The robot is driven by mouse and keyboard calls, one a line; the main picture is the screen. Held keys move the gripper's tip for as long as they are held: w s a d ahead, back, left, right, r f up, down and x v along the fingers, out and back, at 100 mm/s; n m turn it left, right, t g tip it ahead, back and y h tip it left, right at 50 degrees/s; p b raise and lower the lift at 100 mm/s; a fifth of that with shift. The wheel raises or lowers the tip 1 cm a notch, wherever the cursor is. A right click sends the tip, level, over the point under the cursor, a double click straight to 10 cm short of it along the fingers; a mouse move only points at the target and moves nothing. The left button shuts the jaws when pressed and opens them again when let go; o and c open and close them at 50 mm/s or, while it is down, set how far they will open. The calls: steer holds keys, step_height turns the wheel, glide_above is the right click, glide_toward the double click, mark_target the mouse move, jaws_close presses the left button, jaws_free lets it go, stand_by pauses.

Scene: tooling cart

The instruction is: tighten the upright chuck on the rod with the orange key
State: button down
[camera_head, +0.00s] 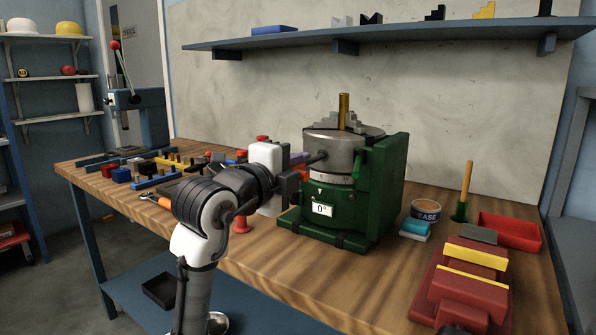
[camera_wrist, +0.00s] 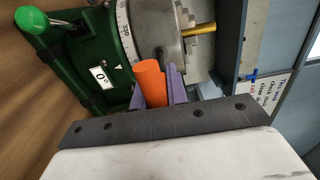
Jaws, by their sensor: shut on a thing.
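The upright chuck (camera_head: 331,151) is a grey metal cylinder on a green base (camera_head: 330,202). Stepped jaws on its top stand around a brass-coloured upright rod (camera_head: 343,108). In the wrist view the chuck (camera_wrist: 150,28) and rod (camera_wrist: 200,29) appear sideways. My gripper (camera_head: 298,164) is at the chuck's left side. Its purple fingers are shut on the orange key (camera_wrist: 150,82), held close in front of the chuck wall. A short dark shaft reaches the chuck's side in the head view.
A green lever with a bright knob (camera_wrist: 31,20) juts from the base. A 0° label (camera_head: 321,210) faces front. Right of the base are a grease tin (camera_head: 426,211), a brush (camera_head: 464,190), a red tray (camera_head: 512,233) and a red vise (camera_head: 466,283). Small parts crowd the left bench.

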steer(key=shift+s+a, duration=0.1)
steer(key=shift+a, duration=0.05)
steer(key=shift+v, duration=1.1)
steer(key=n+p, duration=0.1)
steer(key=n, duration=0.1)
steer(key=n+p, duration=0.1)
steer(key=n, duration=0.1)
steer(key=shift+r+n+p, duration=0.2)
steer(key=shift+n+p, duration=0.1)
steer(key=shift+n, duration=0.1)
steer(key=n+p, duration=0.3)
steer(key=n, duration=0.1)
steer(key=shift+n, duration=0.3)
steer(key=n+p, duration=0.4)
steer(key=n, duration=0.2)
steer(key=shift+r+p, duration=0.1)
steer(key=shift+p, duration=0.25)
steer(key=shift+n+p, duration=0.75)
steer(key=shift+n, duration=0.25)
steer(key=shift+f+n, duration=0.35)
steer(key=shift+n, duration=0.15)
